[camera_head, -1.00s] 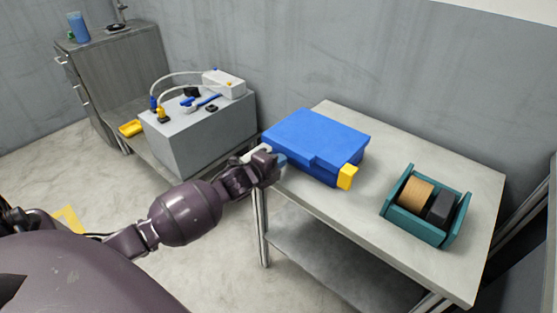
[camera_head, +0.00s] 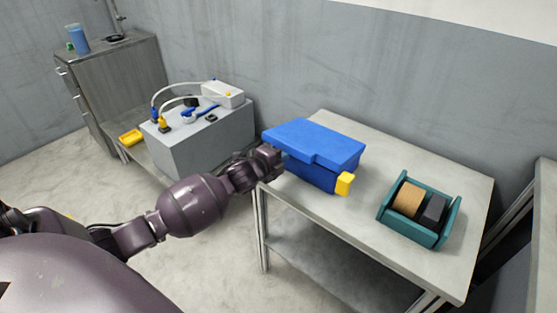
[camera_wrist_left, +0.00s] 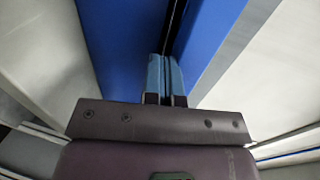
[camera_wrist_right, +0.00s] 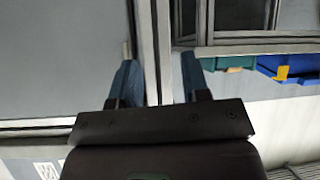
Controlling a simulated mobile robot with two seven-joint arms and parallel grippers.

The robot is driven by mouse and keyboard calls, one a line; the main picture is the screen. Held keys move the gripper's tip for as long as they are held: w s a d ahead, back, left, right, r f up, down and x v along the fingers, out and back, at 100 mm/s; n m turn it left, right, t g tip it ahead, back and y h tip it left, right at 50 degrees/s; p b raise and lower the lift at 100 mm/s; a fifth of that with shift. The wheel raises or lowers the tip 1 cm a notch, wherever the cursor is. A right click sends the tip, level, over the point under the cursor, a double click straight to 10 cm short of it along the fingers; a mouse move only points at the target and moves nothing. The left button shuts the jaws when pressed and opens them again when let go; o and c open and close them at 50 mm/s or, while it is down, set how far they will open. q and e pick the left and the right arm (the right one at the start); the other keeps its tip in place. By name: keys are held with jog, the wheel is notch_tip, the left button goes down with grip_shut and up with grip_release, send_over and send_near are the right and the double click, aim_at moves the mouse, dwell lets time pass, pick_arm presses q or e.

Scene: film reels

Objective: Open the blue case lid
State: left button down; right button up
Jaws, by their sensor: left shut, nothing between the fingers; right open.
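The blue case (camera_head: 312,145) lies on the metal table, with a yellow latch (camera_head: 344,184) at its near right corner. Its lid looks slightly raised and tilted, with a dark gap under the near left edge. My left gripper (camera_head: 276,160) is at the case's left side, by the lid edge. In the left wrist view my left gripper (camera_wrist_left: 165,62) is shut and empty, its tips at the dark gap between two blue surfaces (camera_wrist_left: 125,40). My right gripper (camera_wrist_right: 158,75) is open and empty, away from the case. The blue case also shows in the right wrist view (camera_wrist_right: 296,66).
A teal holder (camera_head: 448,224) with a tan roll and a black block stands on the table's (camera_head: 405,165) right part. A grey box (camera_head: 205,145) with tubes stands on a low bench to the left. Bare tabletop lies behind the case.

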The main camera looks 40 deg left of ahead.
aim_at(285, 144)
pick_arm(q)
jog(key=shift+w+r+p, duration=0.2)
jog(key=shift+r+p, duration=0.2)
jog(key=shift+r, duration=0.5)
pick_arm(e)
jog(key=shift+w+r, duration=0.3)
jog(key=shift+r, duration=0.5)
pick_arm(q)
jog(key=shift+w+r+p, duration=0.35)
jog(key=shift+w+r, duration=0.15)
jog(key=shift+r, duration=0.35)
jog(key=shift+w+d+r+p, duration=0.1)
jog(key=shift+w+r+p, duration=0.15)
jog(key=shift+w+r, duration=0.3)
jog(key=shift+w+r+p, duration=0.25)
jog(key=shift+w+r, duration=0.05)
jog(key=shift+r, duration=0.3)
jog(key=shift+w, duration=0.1)
pick_arm(e)
jog(key=r, duration=0.1)
jog(key=w+r+t, duration=0.1)
jog(key=r, duration=0.1)
